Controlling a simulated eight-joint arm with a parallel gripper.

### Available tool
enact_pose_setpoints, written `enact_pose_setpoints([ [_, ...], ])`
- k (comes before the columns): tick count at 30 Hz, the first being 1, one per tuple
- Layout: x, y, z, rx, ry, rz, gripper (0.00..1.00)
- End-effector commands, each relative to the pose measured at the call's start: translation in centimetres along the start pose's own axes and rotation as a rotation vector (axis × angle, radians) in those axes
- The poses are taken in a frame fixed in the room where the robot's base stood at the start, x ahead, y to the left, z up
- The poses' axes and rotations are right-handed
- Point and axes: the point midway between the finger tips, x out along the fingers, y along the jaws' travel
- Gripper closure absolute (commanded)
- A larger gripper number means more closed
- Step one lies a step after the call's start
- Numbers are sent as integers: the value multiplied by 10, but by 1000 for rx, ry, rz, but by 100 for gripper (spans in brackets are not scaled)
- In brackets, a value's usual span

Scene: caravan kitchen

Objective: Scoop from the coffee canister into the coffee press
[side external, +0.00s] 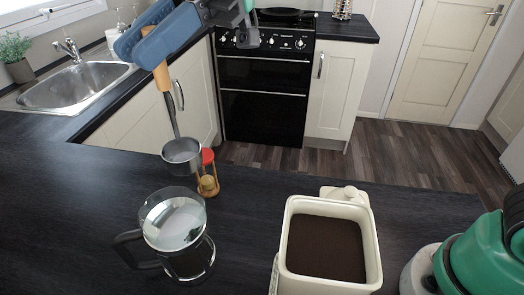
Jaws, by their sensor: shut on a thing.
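My gripper (161,62) is at the upper left, shut on the tan handle of a metal scoop (182,157). The scoop hangs below it, its round cup above the counter and a little behind the coffee press. I cannot tell whether the cup holds anything. The coffee press (178,240) is a glass jug with a black handle on its left, standing open-topped on the counter. A pale surface shows inside it. The coffee canister (373,243) is cream and square, open, with dark brown grounds inside. It stands to the right of the press.
A cream lid (346,194) lies behind the canister. The dark counter (245,255) is clear between press and canister. A sink (75,85) is at the left.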

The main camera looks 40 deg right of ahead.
Motion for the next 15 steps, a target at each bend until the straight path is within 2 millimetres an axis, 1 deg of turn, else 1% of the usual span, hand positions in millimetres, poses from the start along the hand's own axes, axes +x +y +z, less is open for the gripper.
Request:
enact_pose_setpoints([
  [1, -8, -14, -2, 1, -1, 5, 100],
  [3, -18, -34, -3, 1, -2, 5, 100],
  [6, -28, -65, -4, 1, -2, 4, 100],
  [9, -34, -94, -1, 1, -2, 4, 100],
  [12, -36, -118, 2, 1, -1, 3, 100],
  [15, -36, -136, 6, 0, 0, 2, 100],
])
